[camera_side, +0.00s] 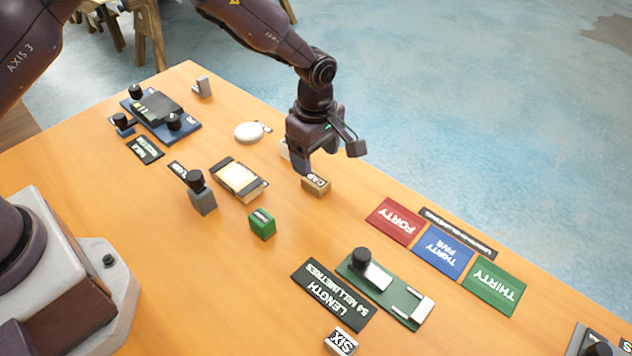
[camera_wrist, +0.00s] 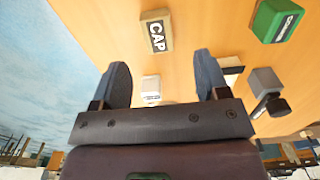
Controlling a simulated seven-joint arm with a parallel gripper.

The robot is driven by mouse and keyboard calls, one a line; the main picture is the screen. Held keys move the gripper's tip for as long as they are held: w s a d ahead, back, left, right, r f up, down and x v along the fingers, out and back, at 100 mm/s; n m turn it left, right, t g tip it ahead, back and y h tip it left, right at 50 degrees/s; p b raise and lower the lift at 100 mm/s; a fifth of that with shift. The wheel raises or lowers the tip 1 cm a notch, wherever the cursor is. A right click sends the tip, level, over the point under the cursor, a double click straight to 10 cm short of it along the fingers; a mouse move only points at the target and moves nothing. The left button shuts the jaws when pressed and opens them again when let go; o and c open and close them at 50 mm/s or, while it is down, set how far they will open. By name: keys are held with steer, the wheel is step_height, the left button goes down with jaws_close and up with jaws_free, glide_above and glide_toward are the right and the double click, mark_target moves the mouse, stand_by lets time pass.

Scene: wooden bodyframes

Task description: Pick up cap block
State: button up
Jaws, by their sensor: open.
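The cap block (camera_side: 316,184) is a small tan block with a dark label reading "CAP", lying on the wooden table. In the side view it sits just in front of and below my gripper (camera_side: 304,165). In the wrist view the cap block (camera_wrist: 157,35) lies beyond the fingertips, roughly centred between them but farther off. My gripper (camera_wrist: 160,72) is open, with both fingers apart and nothing between them.
A green block (camera_side: 262,224) and a framed pale tray (camera_side: 240,179) stand left of the cap block. A white round disc (camera_side: 249,132) lies behind. Red (camera_side: 394,221), blue (camera_side: 443,250) and green (camera_side: 492,287) mats lie to the right. Bare table surrounds the cap block's front side.

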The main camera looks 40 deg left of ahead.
mark_target(316, 179)
steer(key=shift+w+f, duration=0.15)
steer(key=shift+f, duration=3.35)
steer(key=c, duration=1)
steer(key=shift+r, duration=0.1)
